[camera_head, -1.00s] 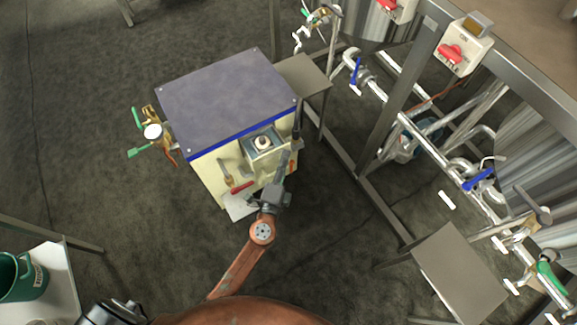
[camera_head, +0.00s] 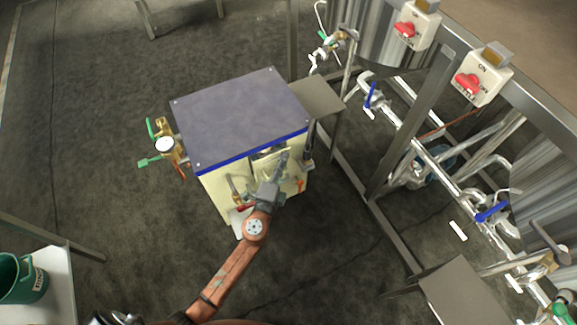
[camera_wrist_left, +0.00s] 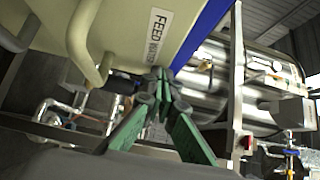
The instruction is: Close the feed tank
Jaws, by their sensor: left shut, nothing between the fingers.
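The feed tank (camera_head: 211,184) is a cream box with a flat blue-grey lid (camera_head: 240,117) lying level on top with a blue front edge. Its front face carries a recess (camera_head: 268,151), mostly hidden behind my left gripper. In the left wrist view, a cream panel (camera_wrist_left: 130,25) labelled FEED WATER has a curved cream handle or pipe (camera_wrist_left: 88,48). My left gripper (camera_head: 284,158) is at the tank's front, below the lid edge. Its green fingers converge in the wrist view (camera_wrist_left: 158,76), shut and empty; I cannot tell whether they touch the tank. My right gripper is not in view.
Brass valves with green handles (camera_head: 152,160) stick out at the tank's left. A metal frame with pipes, steel tanks and red switches (camera_head: 468,83) stands at the right. A green bucket (camera_head: 24,280) sits on a white stand at lower left. The floor left of the tank is clear.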

